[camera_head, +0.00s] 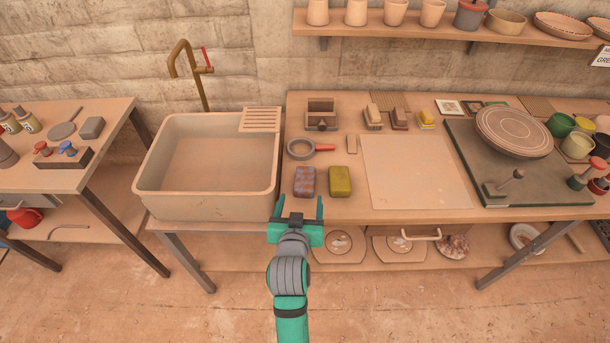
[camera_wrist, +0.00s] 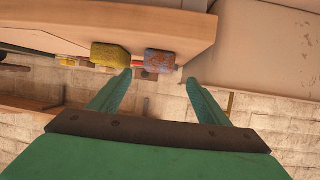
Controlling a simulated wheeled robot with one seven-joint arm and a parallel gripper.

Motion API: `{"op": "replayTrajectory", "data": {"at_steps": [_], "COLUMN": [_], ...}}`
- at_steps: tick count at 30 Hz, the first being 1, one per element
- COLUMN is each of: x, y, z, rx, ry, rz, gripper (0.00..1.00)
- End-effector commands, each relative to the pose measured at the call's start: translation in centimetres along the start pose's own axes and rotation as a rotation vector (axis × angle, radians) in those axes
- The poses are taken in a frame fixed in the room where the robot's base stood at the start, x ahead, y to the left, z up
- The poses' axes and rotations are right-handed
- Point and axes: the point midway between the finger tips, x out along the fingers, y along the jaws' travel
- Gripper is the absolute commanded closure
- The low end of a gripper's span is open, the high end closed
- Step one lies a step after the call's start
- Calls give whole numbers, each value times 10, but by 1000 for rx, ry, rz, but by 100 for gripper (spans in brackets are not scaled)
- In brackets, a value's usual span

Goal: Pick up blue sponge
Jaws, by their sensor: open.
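The blue sponge (camera_head: 304,181), mottled with reddish patches, lies near the front edge of the worktable, just right of the sink. A yellow-green sponge (camera_head: 340,181) lies close to its right. My gripper (camera_head: 300,199) is open and empty, its fingers pointing toward the table at its front edge, just in front of the blue sponge in the picture. In the wrist view the blue sponge (camera_wrist: 160,62) shows beyond and roughly between the open fingertips (camera_wrist: 160,77), with the yellow-green sponge (camera_wrist: 110,55) to its left. I see no contact with the sponge.
The sink (camera_head: 207,165) stands left of the sponges. A red-handled round tool (camera_head: 310,148) lies behind them. A pale board (camera_head: 415,172) lies to the right, then a dark slab (camera_head: 540,180) with a round disc. The table's front edge (camera_head: 390,215) is close to my gripper.

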Motion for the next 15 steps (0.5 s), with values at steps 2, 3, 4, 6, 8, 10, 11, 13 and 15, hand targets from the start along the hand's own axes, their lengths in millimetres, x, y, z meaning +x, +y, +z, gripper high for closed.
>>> {"op": "replayTrajectory", "data": {"at_steps": [2,3,4,6,8,10,11,13,15], "x": [4,5,7,14,22,33,38,47,54], "y": [-1,-1,-1,-1,0,0,0,0,0], "z": [-10,-12,-13,-14,-14,-14,-14,-13,-14], "rx": [3,4,5,5,5,5,5,5,5], "ry": [0,-3,-4,-6,-7,-6,-6,-6,-5], "rz": [4,5,6,8,8,8,8,7,6], "gripper": [30,30,30,30,30,30,30,30,30]}}
